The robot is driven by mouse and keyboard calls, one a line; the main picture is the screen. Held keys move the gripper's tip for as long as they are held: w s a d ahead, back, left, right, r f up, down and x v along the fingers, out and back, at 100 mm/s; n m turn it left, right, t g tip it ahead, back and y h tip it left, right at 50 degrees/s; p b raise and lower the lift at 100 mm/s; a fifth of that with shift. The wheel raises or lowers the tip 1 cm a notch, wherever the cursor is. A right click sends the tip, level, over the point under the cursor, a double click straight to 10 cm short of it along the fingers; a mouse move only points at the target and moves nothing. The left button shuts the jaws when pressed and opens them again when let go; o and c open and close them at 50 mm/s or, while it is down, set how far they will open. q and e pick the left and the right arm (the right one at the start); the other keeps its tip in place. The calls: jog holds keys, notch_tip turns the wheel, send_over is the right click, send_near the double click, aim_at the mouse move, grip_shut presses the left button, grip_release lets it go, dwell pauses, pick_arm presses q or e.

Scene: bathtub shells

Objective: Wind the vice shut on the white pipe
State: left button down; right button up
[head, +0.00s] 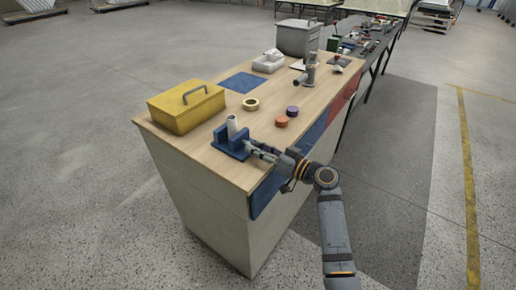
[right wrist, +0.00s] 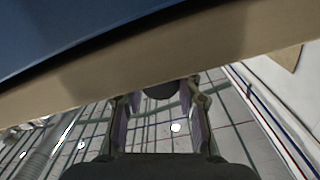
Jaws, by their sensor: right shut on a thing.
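The blue vice (head: 222,141) stands at the near corner of the wooden bench top. The white pipe (head: 232,125) stands upright, leaning slightly, between its jaws; I cannot tell whether both jaws touch it. My right gripper (head: 262,150) is at the vice's right side, at the bench's front edge. In the right wrist view its fingers (right wrist: 160,105) are shut on a dark rounded part (right wrist: 159,91), which looks like the end of the vice's handle. The rest of the handle is hidden by the gripper in the head view. My left gripper is not in view.
A tape ring (head: 251,104), an orange roll (head: 281,121) and a purple roll (head: 292,111) lie further right. A blue mat (head: 244,82), white tray (head: 268,64) and grey bin (head: 297,39) are farther back.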

jog(key=o, duration=1.2)
jog(key=shift+c, duration=0.2)
